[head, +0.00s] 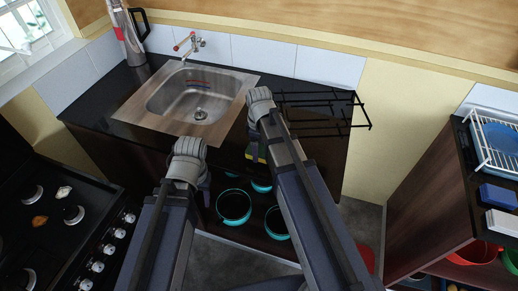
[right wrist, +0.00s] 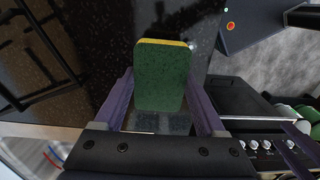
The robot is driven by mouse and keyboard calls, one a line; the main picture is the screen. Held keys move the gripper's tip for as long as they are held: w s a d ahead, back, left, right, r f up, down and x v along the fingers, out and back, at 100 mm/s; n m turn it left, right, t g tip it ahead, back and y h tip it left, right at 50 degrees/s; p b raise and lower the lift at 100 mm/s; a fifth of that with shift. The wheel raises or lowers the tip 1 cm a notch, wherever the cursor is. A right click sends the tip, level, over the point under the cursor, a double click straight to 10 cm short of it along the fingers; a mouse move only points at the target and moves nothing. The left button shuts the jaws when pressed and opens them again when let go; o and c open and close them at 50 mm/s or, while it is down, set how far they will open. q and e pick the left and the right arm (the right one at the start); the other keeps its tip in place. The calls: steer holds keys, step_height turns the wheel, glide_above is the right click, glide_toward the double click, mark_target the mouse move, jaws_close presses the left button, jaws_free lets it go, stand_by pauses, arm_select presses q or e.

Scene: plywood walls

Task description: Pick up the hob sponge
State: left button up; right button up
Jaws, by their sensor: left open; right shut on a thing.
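A green sponge with a yellow layer (right wrist: 162,80) is between the two fingers of my right gripper (right wrist: 160,100) in the right wrist view. The right gripper is shut on it. In the head view a small yellow edge of the sponge (head: 256,154) shows below my right gripper (head: 255,138), in front of the dark counter. My left gripper (head: 203,182) is open, lower and to the left, with its fingers mostly hidden by its own wrist. The black hob (head: 60,215) is at the lower left, with small pale and brown items on it.
A steel sink (head: 195,97) is set in the dark counter, with a black wire rack (head: 318,108) to its right. Teal-rimmed pots (head: 234,206) stand below. A kettle (head: 127,35) is at the back left. A shelf unit with a white dish rack (head: 490,145) is at the right.

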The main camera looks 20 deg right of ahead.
step_height(320, 180, up, 7)
steer(key=p, duration=0.6)
steer(key=shift+r, duration=0.2)
